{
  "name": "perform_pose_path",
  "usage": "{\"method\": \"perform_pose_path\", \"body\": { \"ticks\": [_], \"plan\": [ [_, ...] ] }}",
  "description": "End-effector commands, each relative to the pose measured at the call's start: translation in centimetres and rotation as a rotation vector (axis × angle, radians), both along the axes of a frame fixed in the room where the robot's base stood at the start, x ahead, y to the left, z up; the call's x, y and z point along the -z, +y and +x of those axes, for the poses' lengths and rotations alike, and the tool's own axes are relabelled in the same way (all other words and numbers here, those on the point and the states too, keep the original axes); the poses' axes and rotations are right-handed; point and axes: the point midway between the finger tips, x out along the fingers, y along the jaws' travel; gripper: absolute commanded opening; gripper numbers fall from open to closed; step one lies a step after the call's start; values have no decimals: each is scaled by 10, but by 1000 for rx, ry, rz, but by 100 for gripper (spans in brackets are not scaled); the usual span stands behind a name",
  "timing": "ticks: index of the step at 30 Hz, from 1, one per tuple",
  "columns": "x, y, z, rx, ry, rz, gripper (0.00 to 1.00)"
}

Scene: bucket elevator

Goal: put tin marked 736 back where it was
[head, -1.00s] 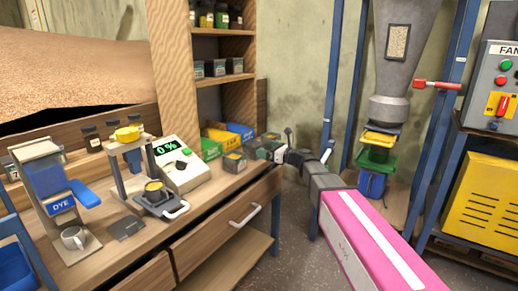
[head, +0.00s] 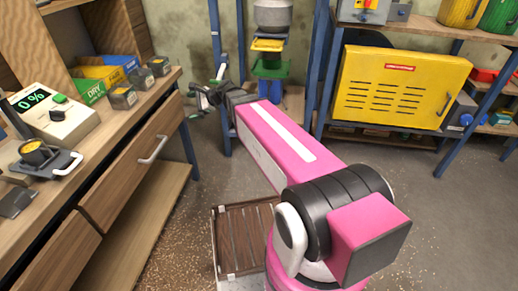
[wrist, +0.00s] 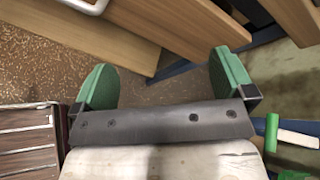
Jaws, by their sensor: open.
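Three small dark tins with yellowish tops stand near the bench's right edge in the head view: a near one (head: 122,96), a middle one (head: 141,80) and a far one (head: 158,66). Their numbers are too small to read, so I cannot tell which is 736. My gripper (head: 203,97) is off the bench, to the right of the tins. In the wrist view my gripper (wrist: 163,80) shows two green fingers spread wide with nothing between them, above floor and bench edge. No tin shows in the wrist view.
The bench has a tester reading 0 % (head: 48,112), a green DRY bin (head: 88,90) and a drawer handle (head: 153,148). A blue post and a green-and-white handle (wrist: 290,133) are close to my gripper. A brown slatted crate (head: 245,236) is on the floor.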

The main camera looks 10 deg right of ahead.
Motion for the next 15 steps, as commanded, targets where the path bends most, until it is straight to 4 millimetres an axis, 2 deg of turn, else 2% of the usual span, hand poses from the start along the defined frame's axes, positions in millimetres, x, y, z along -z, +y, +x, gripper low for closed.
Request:
{"method": "perform_pose_path", "body": {
  "ticks": [1, 3, 9, 12, 15],
  "plan": [
    [20, -19, -15, -51, -51, -109, 100],
    [48, -47, -31, -147, -131, -276, 100],
    [117, -136, -85, -513, -284, -723, 100],
    [139, -180, -111, -717, -317, -896, 100],
    [153, -216, -132, -895, -324, -1016, 100]
  ]
}}
